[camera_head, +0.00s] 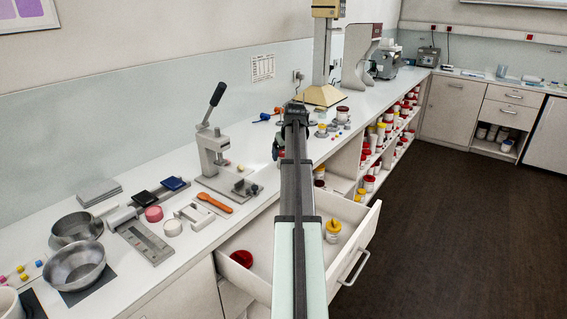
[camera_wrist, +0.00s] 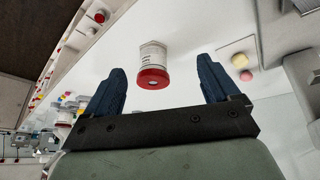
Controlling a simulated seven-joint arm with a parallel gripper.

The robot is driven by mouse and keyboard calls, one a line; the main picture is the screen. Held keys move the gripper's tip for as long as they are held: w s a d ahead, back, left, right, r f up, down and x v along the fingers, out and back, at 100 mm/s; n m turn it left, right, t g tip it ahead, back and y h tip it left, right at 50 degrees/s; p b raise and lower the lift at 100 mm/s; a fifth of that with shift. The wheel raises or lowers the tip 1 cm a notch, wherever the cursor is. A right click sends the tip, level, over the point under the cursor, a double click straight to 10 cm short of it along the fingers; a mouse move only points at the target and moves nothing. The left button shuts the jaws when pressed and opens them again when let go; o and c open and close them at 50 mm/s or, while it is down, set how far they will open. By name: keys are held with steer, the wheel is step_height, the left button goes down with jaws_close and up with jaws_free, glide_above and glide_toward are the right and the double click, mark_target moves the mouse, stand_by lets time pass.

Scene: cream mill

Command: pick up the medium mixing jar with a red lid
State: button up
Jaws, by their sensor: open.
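In the wrist view, a white jar with a red lid (camera_wrist: 153,62) stands on the pale counter. A printed label shows on its side. The jar appears in the gap between the two blue fingers of my gripper (camera_wrist: 160,70), beyond the tips and apart from them. My gripper is open and empty. In the head view, my gripper (camera_head: 294,115) is over the counter beyond the press, seen from behind, and my arm hides part of the counter there.
A lever press (camera_head: 213,155) stands left of my arm. An open drawer (camera_head: 357,232) below holds a yellow-lidded jar (camera_head: 333,230) and a red-lidded one (camera_head: 241,259). Shelves of jars (camera_head: 385,135) line the counter front.

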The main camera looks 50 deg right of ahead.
steer(key=shift+m+g, duration=0.4)
steer(key=shift+m, duration=0.3)
steer(key=w+d+r, duration=0.1)
steer(key=w, duration=0.1)
steer(key=w+d+r, duration=0.3)
steer(key=w, duration=0.1)
steer(key=shift+w+d+r, duration=0.2)
steer(key=shift+d+r, duration=0.15)
steer(key=shift+r, duration=0.05)
steer(key=w+d+r+m+g+y, duration=0.1)
steer(key=w+d+r+m, duration=0.1)
steer(key=d+m, duration=0.15)
steer(key=shift+s+a+f+m+g+y, duration=0.25)
steer(key=shift+s+f+m+g+y, duration=0.15)
steer(key=shift+f+m, duration=1.5)
steer(key=shift+s+a+f+m+g+y, duration=0.35)
steer(key=shift+f+m, duration=0.85)
steer(key=shift+f, duration=1.4)
steer(key=shift+s+a+f+m+g+y, duration=0.2)
steer(key=shift+s+f+m+g+y, duration=0.2)
steer(key=shift+f+m, duration=1.5)
steer(key=shift+w+f+n, duration=0.1)
steer(key=shift+f+n, duration=0.25)
steer(key=c, duration=1)
